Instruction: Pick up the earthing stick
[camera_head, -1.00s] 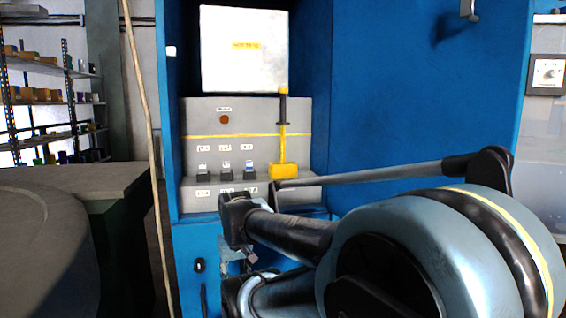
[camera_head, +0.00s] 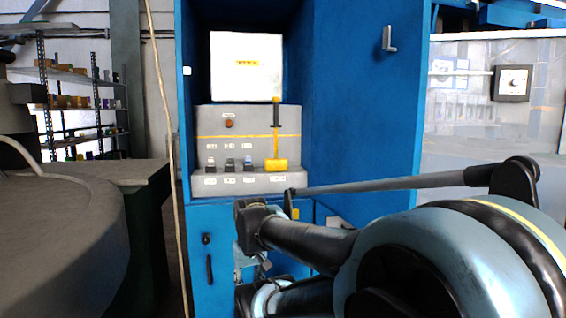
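A yellow stick (camera_head: 276,133) with a black grip and a yellow block at its lower end stands upright against the grey panel in the blue cabinet. It looks like the earthing stick; nothing touches it from my side. My arm reaches in from the lower right, below and in front of the panel. What seems to be my gripper (camera_head: 249,263) is partly hidden behind my arm links, below the panel ledge and apart from the stick. I cannot make out its fingers or whether it is open.
The blue cabinet (camera_head: 363,120) has a grey panel (camera_head: 213,120) with switches and a white box (camera_head: 246,82) above. A thin pale pole or cable (camera_head: 166,120) hangs left of it. A large grey round body (camera_head: 60,240) fills the lower left. Shelves (camera_head: 75,75) stand behind.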

